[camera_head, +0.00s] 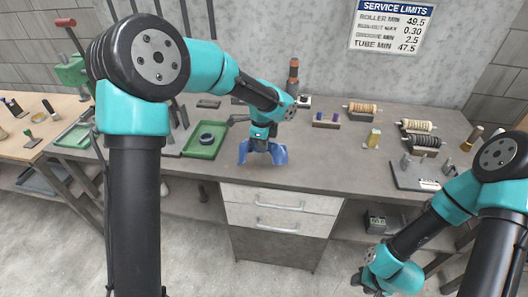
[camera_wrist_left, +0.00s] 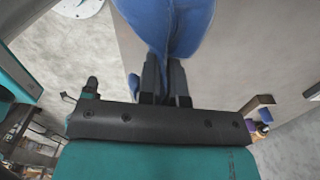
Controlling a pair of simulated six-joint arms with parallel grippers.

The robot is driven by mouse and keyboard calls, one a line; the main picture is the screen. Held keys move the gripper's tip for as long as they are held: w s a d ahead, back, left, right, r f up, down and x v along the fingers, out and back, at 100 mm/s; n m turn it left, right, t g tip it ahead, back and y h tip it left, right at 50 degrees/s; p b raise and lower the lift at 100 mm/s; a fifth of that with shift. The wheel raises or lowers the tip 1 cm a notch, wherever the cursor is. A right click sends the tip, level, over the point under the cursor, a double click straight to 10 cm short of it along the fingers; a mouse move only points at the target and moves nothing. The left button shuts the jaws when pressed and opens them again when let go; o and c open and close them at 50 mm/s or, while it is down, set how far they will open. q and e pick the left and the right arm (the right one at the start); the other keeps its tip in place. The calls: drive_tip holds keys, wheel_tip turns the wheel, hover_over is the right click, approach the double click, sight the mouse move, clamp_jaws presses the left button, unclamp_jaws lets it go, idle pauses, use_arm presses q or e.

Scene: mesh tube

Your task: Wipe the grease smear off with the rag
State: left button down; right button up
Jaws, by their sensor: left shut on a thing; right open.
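A blue rag (camera_head: 278,155) hangs bunched from my left gripper (camera_head: 262,143), close over the front part of the grey bench top above the drawers. In the left wrist view the blue cloth (camera_wrist_left: 172,25) bulges around the tips of the shut fingers (camera_wrist_left: 165,75). I cannot tell whether the rag touches the bench. I cannot make out the grease smear in either view; the rag or arm may cover it. My right gripper (camera_head: 370,285) is at the lower right, low in front of the bench, open, with no object seen in it.
A green tray (camera_head: 205,140) with a dark ring lies left of the rag. Spools (camera_head: 362,108), a brass part (camera_head: 373,139) and a grey stand (camera_head: 415,172) occupy the right side. The bench top (camera_head: 325,155) right of the rag is clear.

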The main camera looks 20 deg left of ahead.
use_arm(q)
drive_tip(key=shift+r, duration=1.25)
drive_tip(key=shift+w, duration=0.15)
